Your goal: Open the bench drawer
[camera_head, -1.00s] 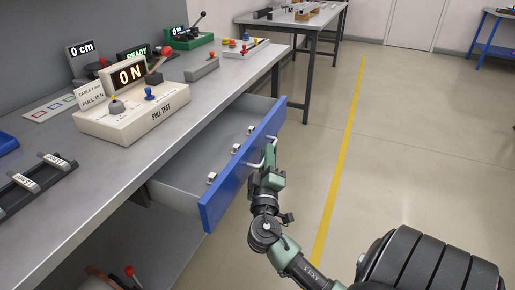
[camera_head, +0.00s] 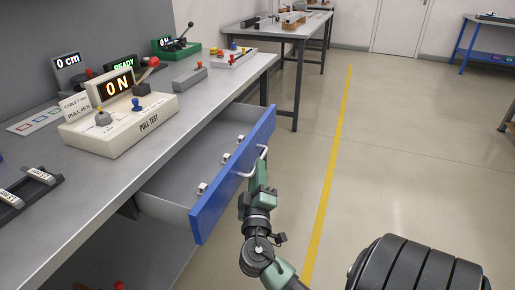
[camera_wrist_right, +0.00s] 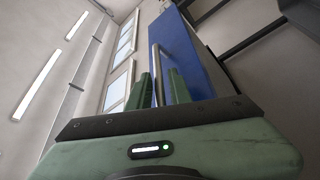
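The bench drawer (camera_head: 168,211) stands pulled out from under the grey bench, with its blue front (camera_head: 207,206) well clear of the bench edge. Its light handle (camera_head: 264,153) is on the outer face of the front. My right gripper (camera_head: 261,176) is at the handle, just below it in the head view. In the right wrist view the two green fingers (camera_wrist_right: 160,92) stand apart, with the handle bar (camera_wrist_right: 156,65) showing between them and the blue front behind. Contact with the bar cannot be made out. My left gripper is out of view.
Several small light-coloured pieces (camera_head: 226,157) are in the drawer. On the bench (camera_head: 62,205) are a pull test box (camera_head: 118,130), a black rack (camera_head: 28,197) and other devices. The floor (camera_head: 400,160) to the right is clear, with a yellow line (camera_head: 330,170).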

